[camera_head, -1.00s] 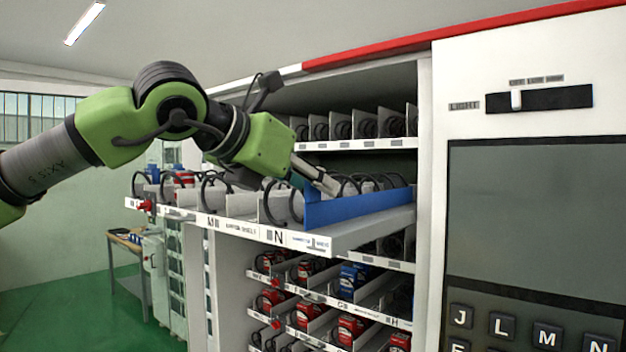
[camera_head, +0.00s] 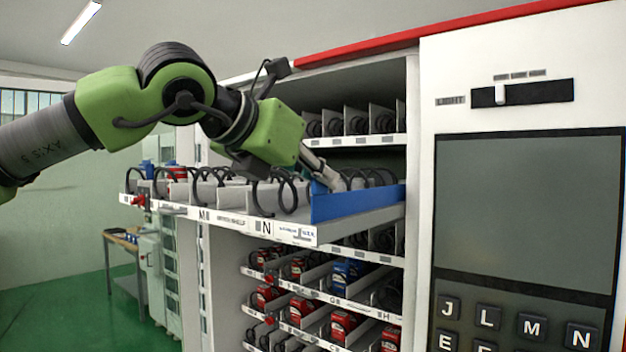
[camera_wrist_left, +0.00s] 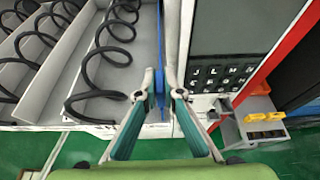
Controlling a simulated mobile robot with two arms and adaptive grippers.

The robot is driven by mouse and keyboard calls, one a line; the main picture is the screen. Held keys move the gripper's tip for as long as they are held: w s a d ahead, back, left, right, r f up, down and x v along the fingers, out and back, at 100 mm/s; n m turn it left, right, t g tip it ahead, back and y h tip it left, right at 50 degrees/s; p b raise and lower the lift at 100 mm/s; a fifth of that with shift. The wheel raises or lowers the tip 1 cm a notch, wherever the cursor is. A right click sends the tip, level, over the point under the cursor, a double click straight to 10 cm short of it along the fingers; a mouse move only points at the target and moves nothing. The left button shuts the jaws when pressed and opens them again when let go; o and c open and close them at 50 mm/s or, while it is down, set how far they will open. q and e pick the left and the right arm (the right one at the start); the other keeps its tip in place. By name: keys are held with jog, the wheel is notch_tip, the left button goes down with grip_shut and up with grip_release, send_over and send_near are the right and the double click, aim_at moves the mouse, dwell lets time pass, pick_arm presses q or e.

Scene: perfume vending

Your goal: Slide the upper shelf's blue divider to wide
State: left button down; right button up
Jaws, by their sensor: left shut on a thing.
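The upper shelf (camera_head: 225,217) is pulled out of the machine, with a label strip along its front edge. The blue divider (camera_head: 365,204) stands upright near the shelf's right edge, with a narrow strip of bare floor to its right. My left gripper (camera_head: 335,181) reaches down from the left and is shut on the divider. In the left wrist view the fingertips (camera_wrist_left: 160,82) close on both sides of the thin blue divider (camera_wrist_left: 161,52). My right gripper is not in view.
Black spiral coils (camera_head: 286,192) stand in the lane left of the divider. The machine's front panel with keypad (camera_head: 515,325) is close on the right. Lower shelves hold red and blue boxes (camera_head: 344,272). A side table (camera_head: 122,242) stands at far left.

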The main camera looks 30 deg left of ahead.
pick_arm(q)
jog(key=c, duration=2.6)
grip_release()
jog(key=shift+f, duration=0.15)
jog(key=o, duration=0.4)
jog(key=shift+o, duration=0.2)
jog(key=shift+d+r, duration=0.2)
jog(key=shift+d, duration=0.3)
jog(key=shift+a, duration=0.15)
jog(key=shift+s+a+r, duration=0.1)
jog(key=shift+s+a, duration=0.05)
jog(key=shift+s, duration=0.1)
jog(key=v, duration=1.1)
jog(key=shift+s+d, duration=0.25)
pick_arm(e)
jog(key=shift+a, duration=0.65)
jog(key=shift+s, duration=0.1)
